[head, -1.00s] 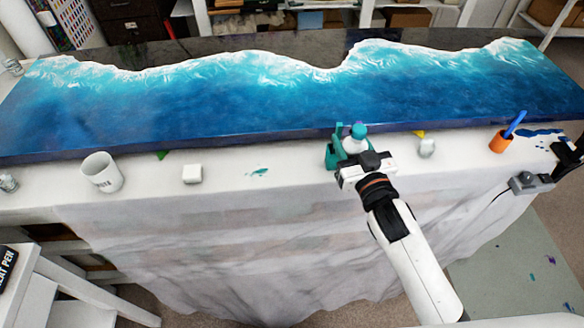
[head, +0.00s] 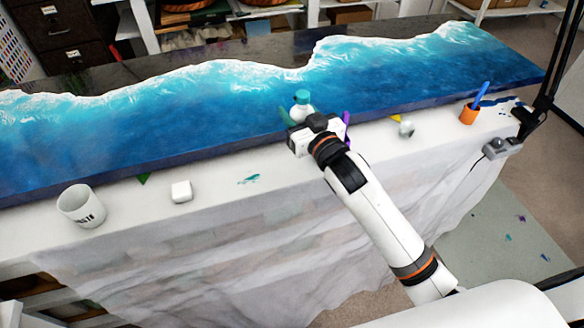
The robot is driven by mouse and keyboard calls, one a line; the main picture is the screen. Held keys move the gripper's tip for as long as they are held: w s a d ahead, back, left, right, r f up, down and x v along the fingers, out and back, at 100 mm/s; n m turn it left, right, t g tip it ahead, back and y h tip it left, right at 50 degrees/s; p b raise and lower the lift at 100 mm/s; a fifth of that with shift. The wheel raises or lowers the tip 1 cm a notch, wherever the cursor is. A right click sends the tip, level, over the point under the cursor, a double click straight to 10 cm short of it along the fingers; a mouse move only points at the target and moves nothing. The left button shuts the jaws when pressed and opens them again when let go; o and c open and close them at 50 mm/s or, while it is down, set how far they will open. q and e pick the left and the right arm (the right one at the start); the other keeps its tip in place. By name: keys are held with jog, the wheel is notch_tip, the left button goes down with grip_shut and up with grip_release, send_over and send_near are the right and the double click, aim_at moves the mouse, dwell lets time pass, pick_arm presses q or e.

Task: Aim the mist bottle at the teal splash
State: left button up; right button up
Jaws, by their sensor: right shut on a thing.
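The mist bottle (head: 302,107), white with a teal cap, stands upright between the fingers of my right gripper (head: 314,117). That gripper is shut on it, and its wrist hides the bottle's lower part. The bottle appears in front of the blue resin slab. The teal splash (head: 249,179) is a small flat mark on the white cloth, below and left of the bottle in the picture. I cannot tell which way the nozzle points. My left gripper is not in view.
A white mug (head: 81,206) and a white block (head: 181,191) stand left of the splash on the cloth-covered table edge (head: 222,196). The wave-patterned resin slab (head: 180,125) lies behind. A small clear jar (head: 406,129) and an orange cup (head: 468,114) stand right.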

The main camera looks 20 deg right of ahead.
jog(key=shift+w+a+f, duration=0.1)
jog(key=shift+w+f, duration=0.1)
jog(key=shift+f, duration=2.2)
jog(key=shift+w+f, duration=0.2)
jog(key=shift+f, duration=2.2)
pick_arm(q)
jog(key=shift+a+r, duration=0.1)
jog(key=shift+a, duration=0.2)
pick_arm(e)
jog(key=shift+f, duration=0.2)
jog(key=o, duration=0.8)
jog(key=shift+o, duration=0.2)
